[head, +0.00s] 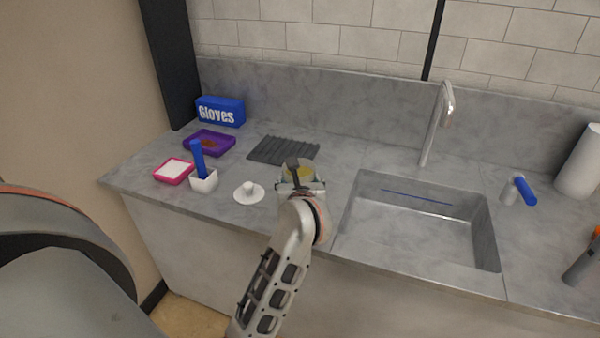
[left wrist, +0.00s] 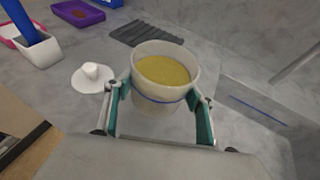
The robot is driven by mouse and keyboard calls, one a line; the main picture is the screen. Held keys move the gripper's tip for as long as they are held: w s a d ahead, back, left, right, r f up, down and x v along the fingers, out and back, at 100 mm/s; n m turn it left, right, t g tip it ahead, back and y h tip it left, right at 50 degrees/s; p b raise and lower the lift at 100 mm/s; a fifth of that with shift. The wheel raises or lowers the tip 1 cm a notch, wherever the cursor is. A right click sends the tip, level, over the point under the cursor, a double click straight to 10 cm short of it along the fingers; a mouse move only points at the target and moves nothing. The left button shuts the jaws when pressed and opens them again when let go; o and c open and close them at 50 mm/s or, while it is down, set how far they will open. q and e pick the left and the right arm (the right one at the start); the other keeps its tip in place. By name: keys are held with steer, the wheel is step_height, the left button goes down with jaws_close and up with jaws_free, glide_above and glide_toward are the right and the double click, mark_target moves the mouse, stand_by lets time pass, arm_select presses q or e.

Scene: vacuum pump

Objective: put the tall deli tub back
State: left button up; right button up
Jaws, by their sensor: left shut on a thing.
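The tall deli tub (left wrist: 164,75) is a pale translucent cup with a blue line around it and yellow contents. It stands upright between the teal finger pads of my left gripper (left wrist: 160,112), which is shut on it. In the head view the tub (head: 298,168) shows only partly, behind my left gripper (head: 301,184), over the counter just left of the sink. Its base is hidden, so I cannot tell whether it touches the counter. My right gripper is not in view.
A dark ribbed mat (head: 284,150) lies behind the tub. A white knobbed disc (head: 249,193), white cup with blue handle (head: 203,180), pink tray (head: 173,171), purple tray (head: 209,143) and blue Gloves box (head: 220,111) are left. The sink (head: 415,215) is right.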

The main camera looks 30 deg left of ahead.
arm_select(q)
steer(key=shift+f, duration=0.4)
step_height(320, 180, down, 4)
steer(key=shift+f+b, duration=0.25)
steer(key=shift+b, duration=0.35)
steer(key=shift+f, duration=0.35)
steer(key=shift+f, duration=0.15)
steer(key=o, duration=1.1)
steer(key=shift+c, duration=0.2)
